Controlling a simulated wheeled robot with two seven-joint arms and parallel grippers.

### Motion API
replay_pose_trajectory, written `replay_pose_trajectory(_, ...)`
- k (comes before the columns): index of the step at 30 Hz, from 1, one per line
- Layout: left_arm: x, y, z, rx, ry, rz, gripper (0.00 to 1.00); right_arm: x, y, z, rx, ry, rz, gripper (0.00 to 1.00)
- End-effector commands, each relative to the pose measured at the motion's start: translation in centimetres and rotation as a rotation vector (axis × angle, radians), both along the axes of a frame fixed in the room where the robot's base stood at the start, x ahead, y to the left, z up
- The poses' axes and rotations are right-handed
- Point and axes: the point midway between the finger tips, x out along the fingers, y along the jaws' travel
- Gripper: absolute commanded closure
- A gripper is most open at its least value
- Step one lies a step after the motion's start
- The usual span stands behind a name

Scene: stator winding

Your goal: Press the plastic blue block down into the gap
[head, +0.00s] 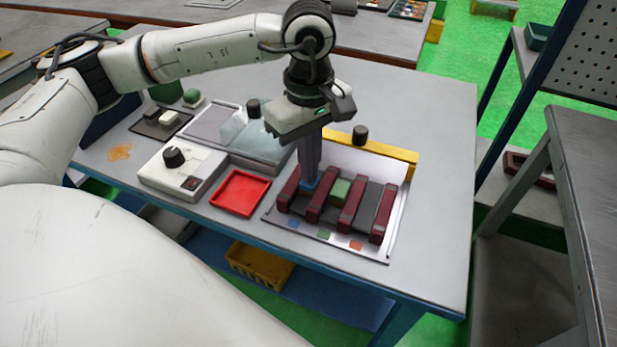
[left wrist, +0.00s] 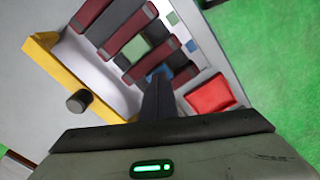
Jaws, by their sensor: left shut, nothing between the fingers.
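The plastic blue block (head: 310,184) sits in the gap between the two leftmost dark red bars of the fixture (head: 328,211). Only a little of it shows below my left gripper (head: 308,180). My left gripper is shut, points straight down, and its fingertips are at the top of the blue block; I cannot tell how deep the block sits. In the left wrist view the blue block (left wrist: 160,73) shows just beyond the fingertips (left wrist: 157,82). A green block (head: 340,191) sits in the middle gap. My right gripper is not in view.
A red tray (head: 239,192) lies left of the fixture, with a white control box (head: 182,170) beyond it. A yellow bar (head: 390,151) with a black knob (head: 360,136) stands behind the fixture. Blue, green and orange marks line the fixture's front plate.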

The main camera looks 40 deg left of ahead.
Motion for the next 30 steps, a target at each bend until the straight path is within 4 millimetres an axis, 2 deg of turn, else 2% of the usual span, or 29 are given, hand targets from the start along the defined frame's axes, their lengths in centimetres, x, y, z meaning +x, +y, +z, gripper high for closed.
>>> replay_pose_trajectory(1,-0.4,-0.2,-0.9,-0.001,0.017,-0.005,1.00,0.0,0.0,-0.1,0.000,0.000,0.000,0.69)
replay_pose_trajectory(8,-0.4,-0.2,-0.6,-0.001,0.017,-0.005,1.00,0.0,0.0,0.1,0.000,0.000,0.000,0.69)
replay_pose_trajectory(30,-0.2,-0.1,5.8,0.001,0.007,-0.001,1.00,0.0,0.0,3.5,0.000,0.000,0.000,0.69)
